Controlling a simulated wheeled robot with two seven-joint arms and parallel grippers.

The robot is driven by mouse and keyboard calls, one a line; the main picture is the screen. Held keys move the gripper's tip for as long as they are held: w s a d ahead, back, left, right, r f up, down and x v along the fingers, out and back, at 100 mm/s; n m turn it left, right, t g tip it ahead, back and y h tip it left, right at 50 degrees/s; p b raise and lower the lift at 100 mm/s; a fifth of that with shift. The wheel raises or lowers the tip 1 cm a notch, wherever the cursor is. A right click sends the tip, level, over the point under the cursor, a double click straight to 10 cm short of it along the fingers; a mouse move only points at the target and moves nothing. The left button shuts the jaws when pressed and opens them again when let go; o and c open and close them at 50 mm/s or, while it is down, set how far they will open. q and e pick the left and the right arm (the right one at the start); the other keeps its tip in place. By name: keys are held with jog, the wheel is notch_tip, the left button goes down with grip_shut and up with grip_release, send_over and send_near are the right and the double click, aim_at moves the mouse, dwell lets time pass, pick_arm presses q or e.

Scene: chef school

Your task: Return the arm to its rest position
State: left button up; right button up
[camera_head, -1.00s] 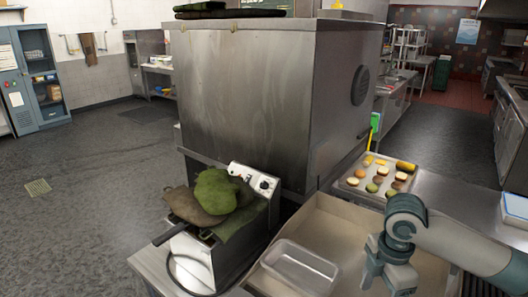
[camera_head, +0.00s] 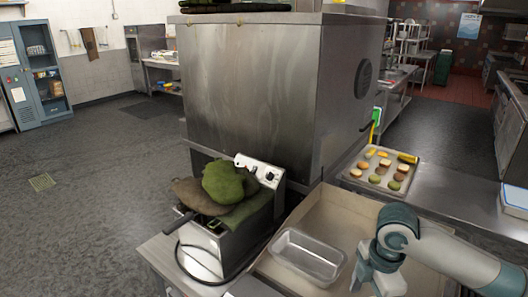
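My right arm comes in from the right edge, and its gripper (camera_head: 365,274) points down over the right part of the shallow beige tray (camera_head: 332,222). The view is too coarse to show whether the fingers are open or shut, and I see nothing held in them. A clear rectangular container (camera_head: 308,255) lies in the tray, to the left of the gripper and apart from it. My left arm and gripper are not in view.
A fryer (camera_head: 262,172) with green and brown cloths (camera_head: 226,182) on it stands at the left of the counter. A large steel box (camera_head: 255,90) stands behind. A baking tray (camera_head: 346,172) with several pastries lies at the back right. The floor (camera_head: 90,215) at left is clear.

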jog(key=s+a+f+m+t+y, duration=0.25)
jog(key=s+a+f+m, duration=0.35)
jog(key=s+a+f, duration=0.45)
jog(key=s+d+f+m+h, duration=0.1)
jog(key=s+d+f+m, duration=0.4)
jog(key=s+m, duration=0.15)
jog(key=s+d+f+m+h, duration=0.2)
jog(key=s+d+f+m, duration=0.25)
jog(key=s, duration=0.35)
notch_tip(320, 180, down, 34)
jog(key=s+b, duration=0.1)
jog(key=b, duration=0.6)
jog(key=s+d+f+g+b, duration=0.1)
jog(key=s+f+b, duration=0.2)
jog(key=s+f, duration=0.6)
jog(key=s+d+f+g+b, duration=0.1)
jog(key=s+d+f+b, duration=0.1)
jog(key=s+f, duration=0.7)
notch_tip(320, 180, down, 6)
jog(key=shift+s+d+f+b, duration=0.1)
jog(key=shift+s+d+b, duration=0.05)
jog(key=shift+b, duration=0.45)
